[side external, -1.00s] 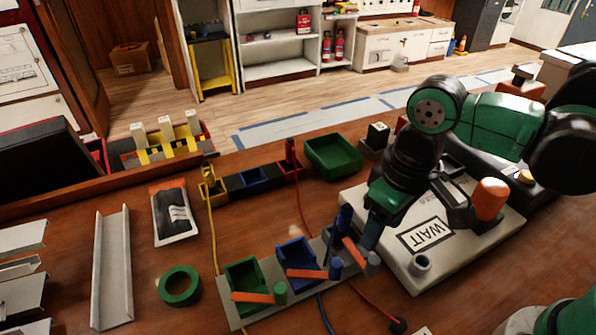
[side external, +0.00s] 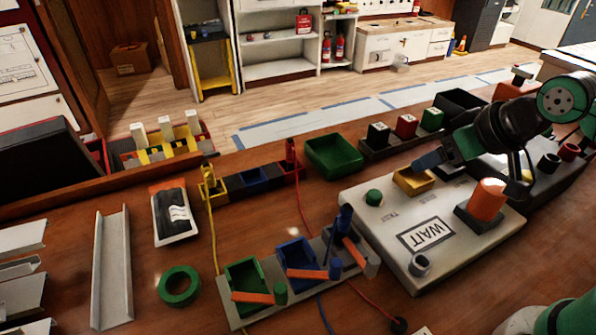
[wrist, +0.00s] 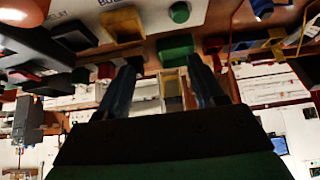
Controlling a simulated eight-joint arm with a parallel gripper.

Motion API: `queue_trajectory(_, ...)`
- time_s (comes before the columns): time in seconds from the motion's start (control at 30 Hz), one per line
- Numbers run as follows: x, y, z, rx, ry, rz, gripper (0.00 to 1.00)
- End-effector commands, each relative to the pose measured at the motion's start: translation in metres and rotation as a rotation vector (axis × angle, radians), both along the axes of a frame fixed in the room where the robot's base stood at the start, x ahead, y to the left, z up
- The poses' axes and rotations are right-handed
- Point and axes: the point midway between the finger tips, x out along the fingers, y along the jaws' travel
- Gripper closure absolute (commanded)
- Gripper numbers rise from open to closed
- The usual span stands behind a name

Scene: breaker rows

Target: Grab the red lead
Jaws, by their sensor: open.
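The red lead (side external: 301,207) is a thin red cable. It runs from a red plug (side external: 290,151) standing in the back row of small trays down toward the front breaker row (side external: 265,310). A red length also shows on the table in front of that row, ending near a dark round piece. My gripper (side external: 428,160) is over the yellow tray on the grey panel, well right of the red plug. In the wrist view its two fingers (wrist: 163,88) are spread, with nothing held between them.
The grey WAIT panel (side external: 402,270) carries a yellow tray (side external: 405,185), a green button (side external: 374,197) and an orange knob (side external: 487,200). A green tray (side external: 334,156) stands between the plug and several coloured blocks. A yellow lead (side external: 211,230) runs left of the red one.

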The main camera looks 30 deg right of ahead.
Motion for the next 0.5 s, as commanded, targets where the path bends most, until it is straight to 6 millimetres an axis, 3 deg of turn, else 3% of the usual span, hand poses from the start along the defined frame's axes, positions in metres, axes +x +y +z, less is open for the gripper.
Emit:
queue_trajectory(0.33, 0.005, 0.003, 0.001, 0.008, -0.001, 0.019, 0.38)
queue_trajectory(0.5, 0.034, 0.02, 0.007, 0.051, -0.021, 0.139, 0.38)
